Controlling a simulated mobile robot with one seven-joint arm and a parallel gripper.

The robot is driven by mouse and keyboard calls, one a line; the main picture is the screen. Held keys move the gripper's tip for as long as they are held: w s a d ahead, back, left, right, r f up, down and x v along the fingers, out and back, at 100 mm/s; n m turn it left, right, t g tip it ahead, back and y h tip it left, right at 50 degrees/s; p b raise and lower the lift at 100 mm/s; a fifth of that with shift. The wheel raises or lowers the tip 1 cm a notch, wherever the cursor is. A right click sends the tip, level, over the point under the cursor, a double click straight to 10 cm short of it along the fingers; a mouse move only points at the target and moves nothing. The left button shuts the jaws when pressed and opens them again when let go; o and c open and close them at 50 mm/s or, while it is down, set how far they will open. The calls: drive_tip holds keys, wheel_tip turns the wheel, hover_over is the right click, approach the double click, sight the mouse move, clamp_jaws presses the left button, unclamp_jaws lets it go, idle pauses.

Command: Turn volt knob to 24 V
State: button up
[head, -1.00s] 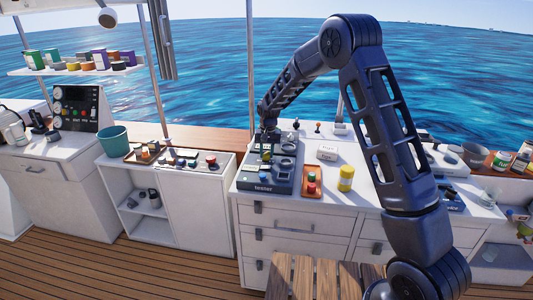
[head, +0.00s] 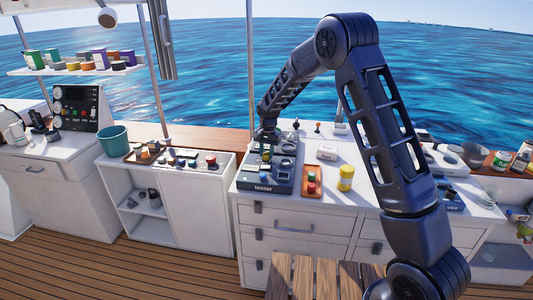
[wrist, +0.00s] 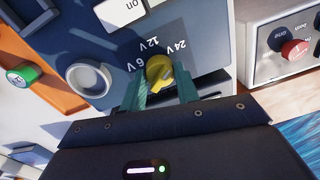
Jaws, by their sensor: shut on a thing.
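The volt knob (wrist: 159,70) is yellow and sits on the blue-grey tester, which shows in the wrist view (wrist: 110,45) and in the head view (head: 262,187). The labels 6 V, 12 V and 24 V are printed in an arc by the knob and appear upside down. My gripper (wrist: 160,85) has its two teal fingers on either side of the knob, shut on it. I cannot tell for sure which label the knob points to. In the head view my gripper (head: 266,140) is over the tester's far left part, and the knob is not clearly visible there.
A white box with red and dark buttons (wrist: 290,45) is at the right. A yellow jar (head: 346,178) stands on the counter.

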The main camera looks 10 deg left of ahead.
drive_tip(key=o, duration=1)
drive_tip(key=r, duration=0.9)
drive_tip(key=shift+d+r, duration=0.2)
drive_tip(key=shift+d, duration=0.05)
drive_tip(key=shift+r, duration=0.7)
